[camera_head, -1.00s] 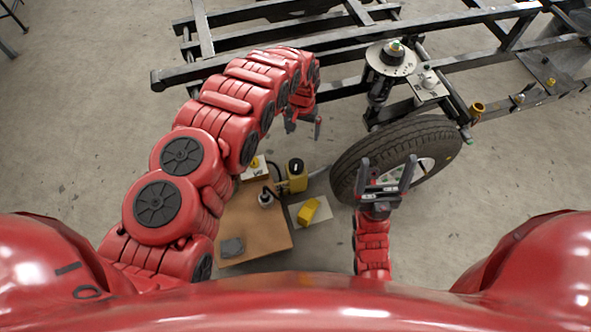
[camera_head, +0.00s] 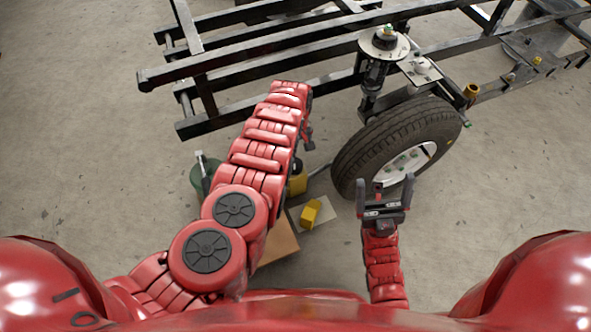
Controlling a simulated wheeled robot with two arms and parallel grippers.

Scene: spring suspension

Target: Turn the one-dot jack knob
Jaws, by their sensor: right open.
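I cannot make out a one-dot jack knob. A yellow body (camera_head: 298,183), perhaps part of a jack, is largely hidden behind my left arm, and no dots show on it. My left gripper (camera_head: 308,138) is just past the far end of that arm, above and slightly right of the yellow body. It is small and partly covered, so its jaws are unclear. My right gripper (camera_head: 385,190) is open and empty, with its fingers pointing away from me, in front of the tire (camera_head: 375,140) in the picture.
A black frame (camera_head: 230,60) spans the back, with a strut assembly (camera_head: 380,50) above the wheel. A yellow block (camera_head: 311,213) sits on a pale sheet (camera_head: 326,214) beside a brown board (camera_head: 280,243). A green round object (camera_head: 197,178) is left of my arm. Floor at right is clear.

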